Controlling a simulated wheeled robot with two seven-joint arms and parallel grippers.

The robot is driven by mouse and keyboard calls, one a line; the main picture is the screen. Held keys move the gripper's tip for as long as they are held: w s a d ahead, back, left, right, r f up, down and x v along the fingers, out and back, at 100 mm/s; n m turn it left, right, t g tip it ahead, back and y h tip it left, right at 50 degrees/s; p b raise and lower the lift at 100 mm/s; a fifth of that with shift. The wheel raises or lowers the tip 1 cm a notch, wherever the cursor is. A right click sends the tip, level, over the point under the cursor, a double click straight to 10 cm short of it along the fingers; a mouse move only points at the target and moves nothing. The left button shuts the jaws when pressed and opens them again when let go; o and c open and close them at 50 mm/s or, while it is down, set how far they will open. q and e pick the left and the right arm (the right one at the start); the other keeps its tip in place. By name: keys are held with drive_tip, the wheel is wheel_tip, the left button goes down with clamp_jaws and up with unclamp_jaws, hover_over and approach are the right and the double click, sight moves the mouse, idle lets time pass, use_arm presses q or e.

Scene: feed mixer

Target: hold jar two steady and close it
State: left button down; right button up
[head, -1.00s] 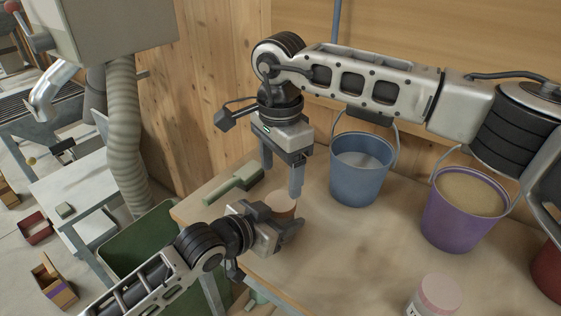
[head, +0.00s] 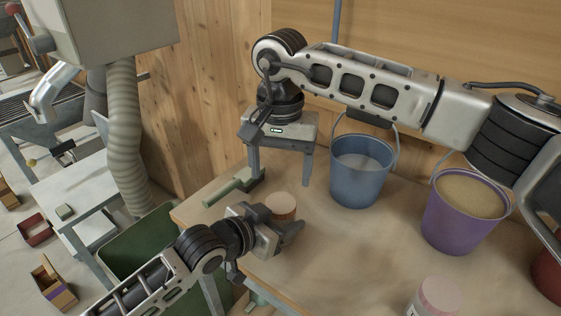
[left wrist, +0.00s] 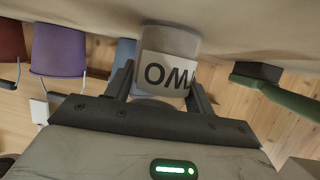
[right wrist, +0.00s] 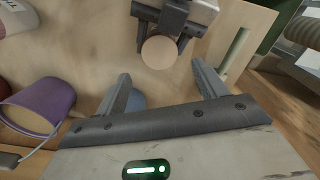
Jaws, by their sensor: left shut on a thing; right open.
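Jar two, with a tan round top (head: 281,205), stands upright on the bench. In the left wrist view its white label (left wrist: 165,72) shows upside down, with part of the word visible. My left gripper (head: 287,228) is shut around the jar's side; its fingers (left wrist: 162,85) press on both sides. My right gripper (head: 280,172) is open and empty above the jar, fingers pointing down and spread. In the right wrist view the round top (right wrist: 159,52) lies beyond and between the open fingers (right wrist: 165,88), apart from them. I cannot tell how tightly the top sits.
A blue bucket (head: 358,187) and a purple bucket (head: 455,232) stand to the right on the bench. A pink-topped jar (head: 437,295) is at the front. A green tool (head: 232,190) lies left of jar two. The bench between the jars is clear (head: 350,250).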

sight(280, 202)
wheel_tip(280, 202, down, 7)
idle(0.4)
drive_tip(key=c, duration=1)
